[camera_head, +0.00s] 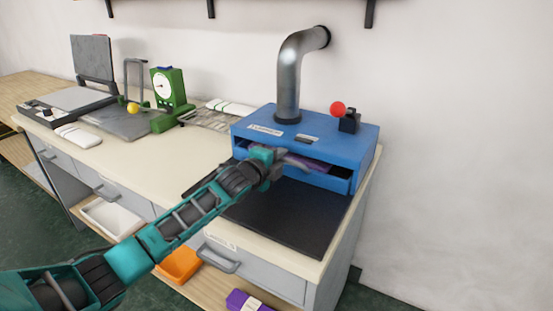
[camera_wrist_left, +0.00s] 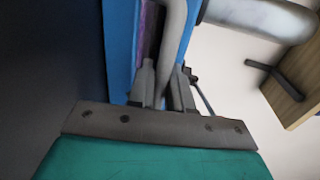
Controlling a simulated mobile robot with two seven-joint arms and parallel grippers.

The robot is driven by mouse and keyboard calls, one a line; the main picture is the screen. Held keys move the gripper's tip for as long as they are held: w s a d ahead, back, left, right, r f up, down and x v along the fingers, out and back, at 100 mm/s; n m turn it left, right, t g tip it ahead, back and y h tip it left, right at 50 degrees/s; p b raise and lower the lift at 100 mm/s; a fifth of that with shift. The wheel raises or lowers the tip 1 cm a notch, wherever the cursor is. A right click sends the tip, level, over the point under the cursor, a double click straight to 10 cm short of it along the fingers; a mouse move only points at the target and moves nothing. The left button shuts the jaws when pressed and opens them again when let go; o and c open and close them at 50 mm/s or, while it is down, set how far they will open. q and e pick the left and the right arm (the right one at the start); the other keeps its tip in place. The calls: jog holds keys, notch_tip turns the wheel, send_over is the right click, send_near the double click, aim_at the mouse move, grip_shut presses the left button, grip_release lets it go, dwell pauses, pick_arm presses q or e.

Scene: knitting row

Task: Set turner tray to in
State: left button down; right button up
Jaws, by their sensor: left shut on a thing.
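A blue box (camera_head: 350,140), which I take to be the turner, stands at the right end of the counter with a grey pipe (camera_head: 290,75) rising from its top. Its front has a wide opening with something purple (camera_head: 312,168) inside, perhaps lying on the tray. A grey bar handle (camera_head: 300,162) runs along this opening. My left gripper (camera_head: 277,158) is shut on the bar. The left wrist view shows the bar (camera_wrist_left: 170,45) between the fingers (camera_wrist_left: 163,88), beside the blue front (camera_wrist_left: 120,45). My arm and the bar hide part of the tray. My right gripper is not in view.
A black mat (camera_head: 290,215) lies bare before the box. A red ball knob (camera_head: 338,108) sits on a black block on the box. A green dial scale (camera_head: 170,90) and a grey flat-plate device (camera_head: 75,98) stand further left. A wall shelf hangs above.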

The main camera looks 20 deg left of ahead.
pick_arm(q)
jog(key=shift+r, duration=0.1)
jog(key=c, duration=1.2)
grip_release()
jog(key=shift+w, duration=0.1)
jog(key=p+v, duration=0.1)
jog(key=v, duration=1.2)
jog(key=shift+d, duration=0.1)
